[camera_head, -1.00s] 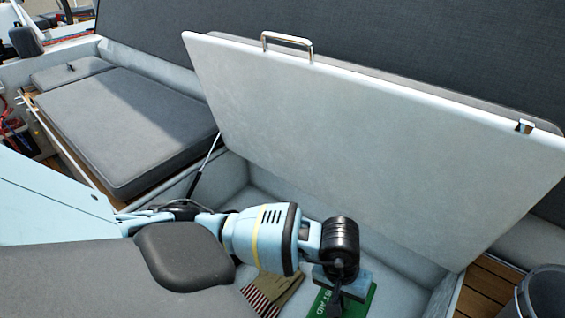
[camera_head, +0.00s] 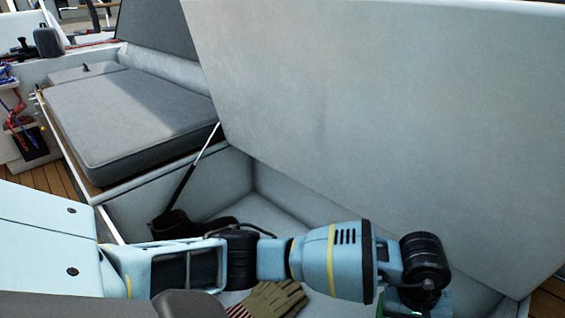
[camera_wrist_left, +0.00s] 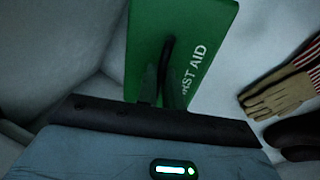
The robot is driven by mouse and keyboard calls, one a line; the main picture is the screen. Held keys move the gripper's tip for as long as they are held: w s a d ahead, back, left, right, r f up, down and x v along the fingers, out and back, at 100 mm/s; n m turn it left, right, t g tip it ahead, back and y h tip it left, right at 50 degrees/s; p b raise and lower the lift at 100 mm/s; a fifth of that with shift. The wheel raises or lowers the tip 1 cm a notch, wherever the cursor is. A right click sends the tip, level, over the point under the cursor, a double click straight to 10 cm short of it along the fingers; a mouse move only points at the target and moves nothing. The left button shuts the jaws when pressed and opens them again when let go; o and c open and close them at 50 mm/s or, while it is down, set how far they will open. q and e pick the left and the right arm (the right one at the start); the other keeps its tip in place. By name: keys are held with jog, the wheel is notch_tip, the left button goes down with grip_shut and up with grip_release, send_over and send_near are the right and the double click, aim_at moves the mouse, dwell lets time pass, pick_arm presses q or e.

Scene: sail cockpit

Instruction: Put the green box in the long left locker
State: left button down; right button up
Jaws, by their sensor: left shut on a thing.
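The green box (camera_wrist_left: 205,30), marked "FIRST AID", fills the top middle of the left wrist view. In the head view only a green sliver (camera_head: 443,304) shows at the bottom edge, behind my wrist. My left gripper (camera_wrist_left: 163,72) is shut on the box's near part. In the head view the gripper's fingers are mostly cut off. The box is low inside an open locker (camera_head: 225,182) with pale walls; I cannot tell whether it touches the floor. The locker's big white lid (camera_head: 390,110) stands raised behind my left arm. My right gripper is not in view.
Tan gloves with red-striped cuffs (camera_head: 272,298) lie on the locker floor, also in the wrist view (camera_wrist_left: 285,95). Dark objects (camera_wrist_left: 305,135) lie beside them. A strut (camera_head: 190,172) braces the lid's left side. A grey cushioned seat (camera_head: 130,120) is further left.

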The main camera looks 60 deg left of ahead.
pick_arm(q)
jog(key=shift+w+r, duration=0.1)
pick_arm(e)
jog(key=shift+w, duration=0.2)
